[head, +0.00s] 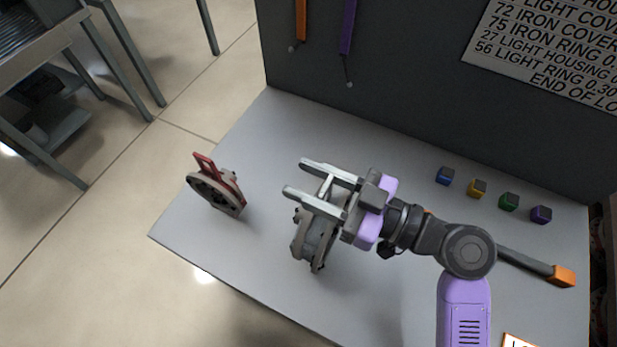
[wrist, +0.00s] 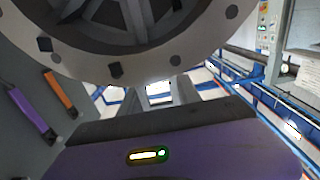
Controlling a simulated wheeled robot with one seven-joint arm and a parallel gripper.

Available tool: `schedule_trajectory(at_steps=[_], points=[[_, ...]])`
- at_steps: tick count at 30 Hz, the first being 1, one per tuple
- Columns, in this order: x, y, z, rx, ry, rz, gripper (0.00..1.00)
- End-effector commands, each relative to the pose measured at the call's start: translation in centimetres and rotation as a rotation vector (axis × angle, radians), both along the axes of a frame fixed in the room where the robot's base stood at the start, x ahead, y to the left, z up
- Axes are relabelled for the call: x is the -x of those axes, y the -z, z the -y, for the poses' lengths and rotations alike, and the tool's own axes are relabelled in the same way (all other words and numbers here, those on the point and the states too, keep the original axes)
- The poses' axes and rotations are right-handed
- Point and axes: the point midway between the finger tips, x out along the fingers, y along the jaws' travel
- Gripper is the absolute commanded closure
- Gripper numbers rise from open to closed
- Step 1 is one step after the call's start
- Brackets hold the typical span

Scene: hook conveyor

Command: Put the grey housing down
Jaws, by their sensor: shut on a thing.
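The grey housing (head: 315,240) is a thick round part with lugs on its rim, in the middle of the head view. My gripper (head: 296,177) is shut on it, with its two pale fingers pointing left and a thin bar of the part between them. The housing hangs below the fingers, over the grey table (head: 270,125). I cannot tell whether its lower edge touches the table. In the wrist view its round, bolted flange and spokes (wrist: 130,62) fill the top, and the fingertips are mostly hidden behind it.
A dark round part with a red handle (head: 228,190) stands to the left. Several small coloured cubes (head: 478,188) line the back right. An orange-ended bar (head: 562,275) lies at the right. A dark panel (head: 400,85) rises behind. The table is bare between the red-handled part and the gripper.

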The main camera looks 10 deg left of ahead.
Motion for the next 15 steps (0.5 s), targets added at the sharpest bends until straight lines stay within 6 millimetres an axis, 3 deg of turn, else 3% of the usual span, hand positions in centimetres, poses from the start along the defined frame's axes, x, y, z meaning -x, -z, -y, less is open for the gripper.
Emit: schedule_trajectory(at_steps=[2, 3, 6, 15], points=[[-0.02, 0.07, -0.02, -0.003, 0.000, 0.003, 1.00], [0.00, 0.26, -0.01, 0.000, 0.000, 0.001, 0.58], [0.00, 0.17, -0.01, 0.000, 0.000, 0.000, 0.39], [0.00, 0.13, -0.01, 0.000, 0.000, 0.000, 0.38]])
